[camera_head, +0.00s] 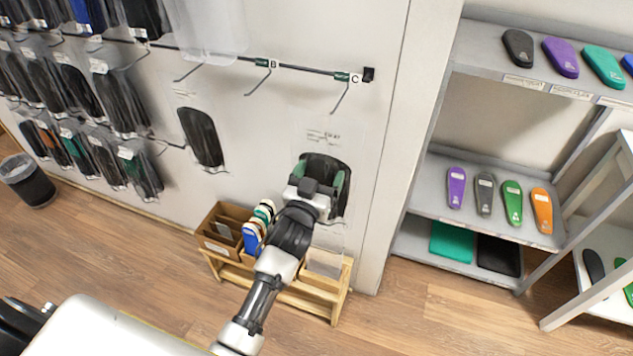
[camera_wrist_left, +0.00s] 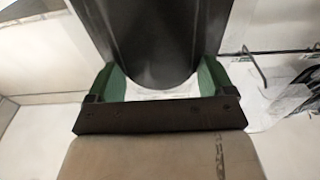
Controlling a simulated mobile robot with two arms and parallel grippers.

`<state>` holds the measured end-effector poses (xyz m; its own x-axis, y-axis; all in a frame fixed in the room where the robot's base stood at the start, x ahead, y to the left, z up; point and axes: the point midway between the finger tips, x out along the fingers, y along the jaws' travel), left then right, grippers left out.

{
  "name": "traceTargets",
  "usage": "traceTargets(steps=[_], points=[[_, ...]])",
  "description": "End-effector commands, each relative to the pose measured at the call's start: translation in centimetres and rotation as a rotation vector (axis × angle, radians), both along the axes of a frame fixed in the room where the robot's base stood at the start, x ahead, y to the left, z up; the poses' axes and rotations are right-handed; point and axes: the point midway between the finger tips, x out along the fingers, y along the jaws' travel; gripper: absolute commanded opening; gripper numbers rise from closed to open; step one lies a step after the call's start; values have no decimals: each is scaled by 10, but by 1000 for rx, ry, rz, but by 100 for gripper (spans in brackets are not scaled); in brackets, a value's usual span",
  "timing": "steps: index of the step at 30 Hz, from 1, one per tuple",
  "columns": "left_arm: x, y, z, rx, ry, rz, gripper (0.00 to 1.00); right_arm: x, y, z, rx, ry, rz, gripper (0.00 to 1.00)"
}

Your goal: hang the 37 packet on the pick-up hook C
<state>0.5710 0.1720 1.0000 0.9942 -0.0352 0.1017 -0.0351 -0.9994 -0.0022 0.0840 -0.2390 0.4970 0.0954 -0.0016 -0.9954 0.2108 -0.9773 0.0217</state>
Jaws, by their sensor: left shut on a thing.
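My left gripper (camera_head: 322,188) is shut on a clear packet (camera_head: 350,145) with a dark insole inside; its small printed label (camera_head: 323,136) is too fine to read surely. The packet hangs upright in front of the white wall, below pick-up hook C (camera_head: 342,95) and apart from it. Hook C is bare, with a green "C" tag (camera_head: 348,77) on the rail. In the left wrist view the green finger pads (camera_wrist_left: 160,82) flank the dark insole (camera_wrist_left: 155,40). My right gripper is not in view.
Hook B (camera_head: 260,80) is bare. Another packet (camera_head: 203,138) hangs lower left, and rows of packets (camera_head: 95,90) fill the far left. A wooden rack (camera_head: 300,298) with small boxes stands below. Shelves with coloured insoles (camera_head: 485,220) stand right of the wall's edge.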

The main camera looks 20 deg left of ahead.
Motion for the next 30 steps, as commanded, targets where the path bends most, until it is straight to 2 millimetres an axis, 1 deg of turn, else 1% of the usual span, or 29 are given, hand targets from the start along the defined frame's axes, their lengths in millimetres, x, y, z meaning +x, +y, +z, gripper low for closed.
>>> traceTargets(steps=[13,21,30], points=[[28,-1,-3,2,-2,0,45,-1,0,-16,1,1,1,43],[44,-1,-4,1,-2,0,45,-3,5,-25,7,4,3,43],[55,-2,-11,0,-2,0,45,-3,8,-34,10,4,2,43]])
